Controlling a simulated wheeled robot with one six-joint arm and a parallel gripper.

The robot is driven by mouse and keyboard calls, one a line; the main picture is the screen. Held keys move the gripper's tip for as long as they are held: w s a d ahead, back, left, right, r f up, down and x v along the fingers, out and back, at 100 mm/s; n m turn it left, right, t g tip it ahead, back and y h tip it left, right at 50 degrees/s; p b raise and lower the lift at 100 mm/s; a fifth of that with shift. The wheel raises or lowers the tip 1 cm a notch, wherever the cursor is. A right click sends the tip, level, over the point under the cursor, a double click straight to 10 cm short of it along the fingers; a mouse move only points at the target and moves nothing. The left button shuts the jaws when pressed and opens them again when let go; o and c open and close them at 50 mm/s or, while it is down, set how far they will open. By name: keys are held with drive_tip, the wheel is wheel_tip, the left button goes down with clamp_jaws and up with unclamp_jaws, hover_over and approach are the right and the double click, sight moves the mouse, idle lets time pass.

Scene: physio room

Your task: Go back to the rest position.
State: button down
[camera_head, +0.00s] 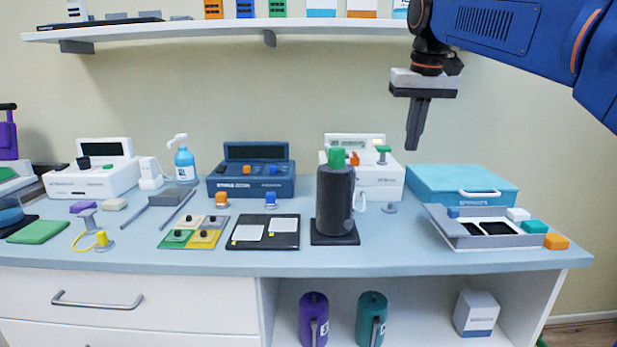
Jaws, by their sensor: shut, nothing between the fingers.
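My gripper (413,148) hangs from my blue arm at the upper right, pointing down. Its two dark fingers are together with nothing between them. It is in the air above the counter (380,258), in front of the wall. It stands apart from everything below it, between the white device (385,180) and the blue case (463,183).
A tall dark cylinder (335,203) with a green top stands on a black base mid-counter. A grey tray (450,228) with coloured blocks lies at the right. A blue device (248,180) stands further left. A shelf (180,29) runs above. The counter's front strip is clear.

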drive_tip(key=s+d+f+t, duration=0.1)
drive_tip(key=s+d+f, duration=0.1)
drive_tip(key=s+f, duration=1.2)
drive_tip(key=s+d+f+t, duration=0.1)
drive_tip(key=s+d+f, duration=0.2)
drive_tip(key=s+f, duration=1.2)
wheel_tip(320, 180, down, 4)
drive_tip(key=shift+s+d+r, duration=0.25)
drive_tip(key=shift+s+d, duration=0.05)
drive_tip(key=shift+d, duration=0.05)
